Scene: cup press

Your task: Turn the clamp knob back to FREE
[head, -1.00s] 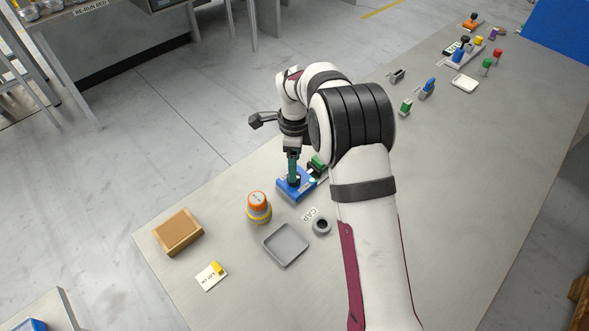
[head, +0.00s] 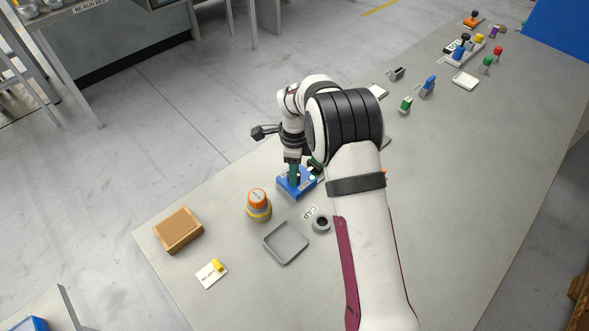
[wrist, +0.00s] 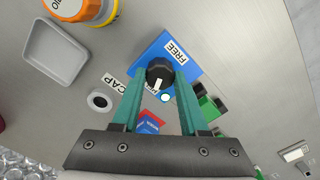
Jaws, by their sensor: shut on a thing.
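The clamp is a blue block (head: 307,189) on the table. In the wrist view, the blue block (wrist: 190,69) carries a round black knob (wrist: 160,70) and a white FREE label (wrist: 175,50) on its far side. A white mark shows on the knob's near side, facing away from FREE. Another label on the near side is partly hidden, so I cannot read it fully. My gripper (wrist: 160,72) has its two teal fingers either side of the knob, shut on it. In the head view, my gripper (head: 294,184) is down at the block.
A green part (wrist: 212,106) stands close beside the block. A grey tray (head: 285,243), a dark ring (head: 321,223) by the CAP label, and an orange-topped yellow jar (head: 258,205) stand nearby. A brown box (head: 178,231) lies farther left.

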